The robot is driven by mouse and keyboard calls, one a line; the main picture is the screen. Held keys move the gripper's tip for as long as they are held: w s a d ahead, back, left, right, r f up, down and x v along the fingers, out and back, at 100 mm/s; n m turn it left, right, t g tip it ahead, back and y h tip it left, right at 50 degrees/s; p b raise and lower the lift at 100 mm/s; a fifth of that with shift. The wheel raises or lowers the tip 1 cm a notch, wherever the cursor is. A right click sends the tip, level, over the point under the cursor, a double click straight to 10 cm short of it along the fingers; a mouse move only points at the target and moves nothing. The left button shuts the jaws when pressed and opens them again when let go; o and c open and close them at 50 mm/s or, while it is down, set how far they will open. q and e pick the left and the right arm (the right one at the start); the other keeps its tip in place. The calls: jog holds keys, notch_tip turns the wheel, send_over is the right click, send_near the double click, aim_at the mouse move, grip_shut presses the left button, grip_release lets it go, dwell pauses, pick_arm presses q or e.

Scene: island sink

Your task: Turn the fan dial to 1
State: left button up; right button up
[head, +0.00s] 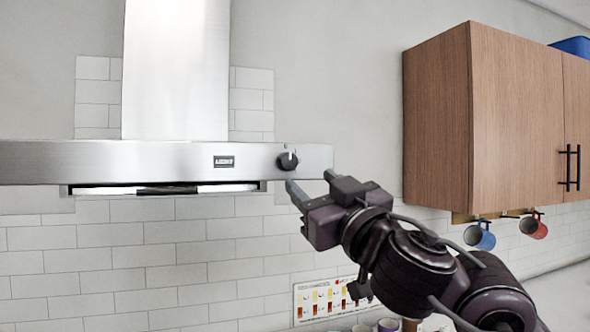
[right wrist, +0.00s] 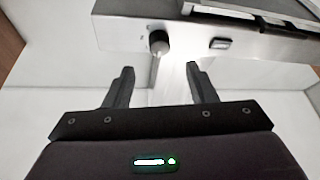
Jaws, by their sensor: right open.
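The fan dial (head: 287,161) is a round black knob on the right part of the steel range hood's front strip (head: 100,160). A light mark shows at the top of the dial. In the right wrist view the dial (right wrist: 158,43) is beyond the fingertips, toward the left finger's side. My right gripper (head: 309,181) is open and empty, just below and to the right of the dial, apart from it. Its two fingers also show in the right wrist view (right wrist: 160,68). My left gripper is not in view.
A wooden wall cabinet (head: 436,115) hangs at the right, with a blue mug (head: 479,237) and a red mug (head: 533,227) under it. A colored chart (head: 325,301) is on the tiled wall below. The wall around the dial is clear.

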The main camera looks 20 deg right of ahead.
aim_at(290, 163)
jog(key=p+x, duration=0.2)
jog(key=x, duration=0.6)
jog(key=shift+s+r+p, duration=0.1)
jog(key=shift+r+p, duration=0.05)
jog(key=shift+p, duration=0.15)
jog(key=shift+d, duration=0.1)
jog(key=c, duration=1)
jog(key=shift+o, duration=0.2)
